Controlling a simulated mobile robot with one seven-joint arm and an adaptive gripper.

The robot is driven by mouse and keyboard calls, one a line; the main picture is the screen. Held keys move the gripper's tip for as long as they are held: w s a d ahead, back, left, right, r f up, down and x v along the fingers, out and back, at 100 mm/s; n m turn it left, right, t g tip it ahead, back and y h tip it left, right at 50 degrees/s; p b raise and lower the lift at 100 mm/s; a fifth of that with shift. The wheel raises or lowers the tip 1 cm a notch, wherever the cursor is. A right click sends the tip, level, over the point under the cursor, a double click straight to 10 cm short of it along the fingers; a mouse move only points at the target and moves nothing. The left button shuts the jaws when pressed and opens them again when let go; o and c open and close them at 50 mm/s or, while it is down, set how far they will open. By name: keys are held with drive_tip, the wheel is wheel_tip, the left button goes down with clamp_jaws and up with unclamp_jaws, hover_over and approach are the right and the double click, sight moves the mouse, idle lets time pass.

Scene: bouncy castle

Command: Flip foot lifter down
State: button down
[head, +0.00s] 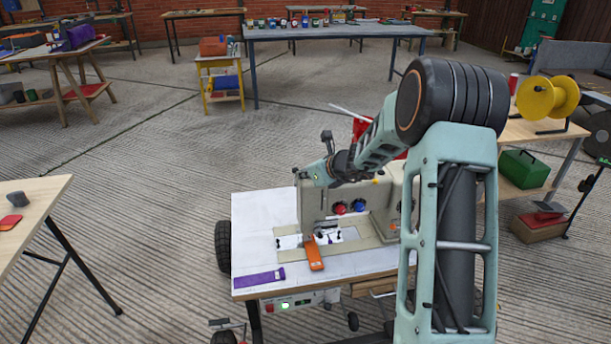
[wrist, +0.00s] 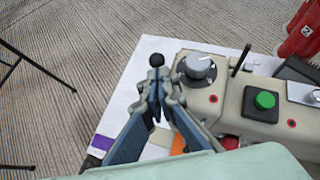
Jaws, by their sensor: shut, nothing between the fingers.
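A cream sewing machine (head: 313,207) stands on a white worktable. Its head end, with a grey dial (wrist: 199,66), shows in the wrist view. A small black ball knob (wrist: 156,60), which may be the end of the foot lifter, shows just beyond my fingertips at the machine's left end. I cannot tell whether it is up or down. My gripper (wrist: 154,88) is shut and empty, close beside the machine head, with its tips by the knob. Contact with the knob cannot be told. In the head view my gripper (head: 303,176) is at the machine's upper left end.
An orange piece (head: 315,254) and a purple piece (head: 259,279) lie on the white tabletop (head: 258,225). A black upright pin (wrist: 240,61) and a green button (wrist: 265,100) are on the machine's top. A wooden table (head: 40,200) stands at left, with clear floor between.

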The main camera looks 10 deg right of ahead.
drive_tip(key=shift+r+p, duration=0.2)
drive_tip(key=shift+p, duration=0.4)
drive_tip(key=shift+r+p, duration=0.1)
drive_tip(key=shift+p, duration=0.35)
drive_tip(key=shift+w+p, duration=0.15)
drive_tip(key=shift+p, duration=0.35)
drive_tip(key=shift+g+p, duration=0.3)
drive_tip(key=shift+p, duration=0.25)
